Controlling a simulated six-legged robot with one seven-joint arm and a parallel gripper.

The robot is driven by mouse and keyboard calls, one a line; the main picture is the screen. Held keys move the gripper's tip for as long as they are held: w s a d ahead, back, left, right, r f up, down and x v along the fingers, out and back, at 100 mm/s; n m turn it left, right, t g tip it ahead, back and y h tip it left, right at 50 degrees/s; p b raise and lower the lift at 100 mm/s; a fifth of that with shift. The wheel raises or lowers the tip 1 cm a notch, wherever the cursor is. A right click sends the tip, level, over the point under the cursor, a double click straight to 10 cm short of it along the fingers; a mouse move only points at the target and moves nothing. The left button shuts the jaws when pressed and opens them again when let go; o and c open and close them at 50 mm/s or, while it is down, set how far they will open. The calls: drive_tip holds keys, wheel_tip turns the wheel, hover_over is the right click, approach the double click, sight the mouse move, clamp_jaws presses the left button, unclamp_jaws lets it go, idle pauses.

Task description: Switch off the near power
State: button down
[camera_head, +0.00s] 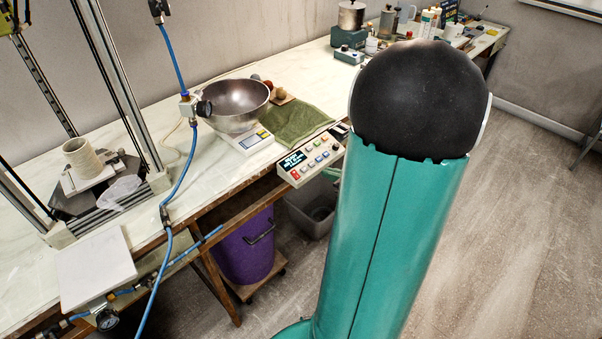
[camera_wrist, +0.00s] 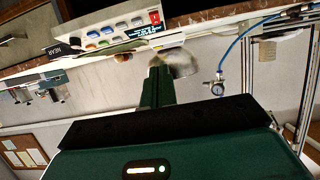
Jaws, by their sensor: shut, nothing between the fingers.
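A pale control panel (camera_head: 311,158) with a small lit display and coloured buttons sits at the bench's front edge. In the wrist view the panel (camera_wrist: 108,32) appears at the upper left, turned over. Beside it is a dark plate lettered "NEAR" (camera_wrist: 66,49); a small dark-and-white unit (camera_head: 339,130) shows at the same side of the panel in the head view. I cannot make out a power switch or its position. My gripper (camera_wrist: 158,68) is shut and empty, its tips below the panel in the wrist picture; whether they touch anything is unclear. The head view does not show it.
A steel bowl (camera_head: 235,103) on a scale and a green cloth (camera_head: 296,122) lie behind the panel. A blue hose (camera_head: 184,170) hangs by a metal frame at left. A purple bin (camera_head: 243,250) stands under the bench. The floor at right is clear.

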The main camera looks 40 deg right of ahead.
hover_over(296, 174)
drive_tip(key=s, duration=0.3)
wheel_tip(296, 174, down, 4)
wheel_tip(296, 174, down, 2)
drive_tip(key=shift+w, duration=0.15)
drive_tip(key=shift+w+f, duration=0.3)
drive_tip(key=shift+f, duration=0.2)
drive_tip(key=shift+w+f, duration=0.15)
drive_tip(key=shift+f, duration=0.05)
drive_tip(key=shift+r, duration=0.1)
drive_tip(key=shift+r, duration=0.75)
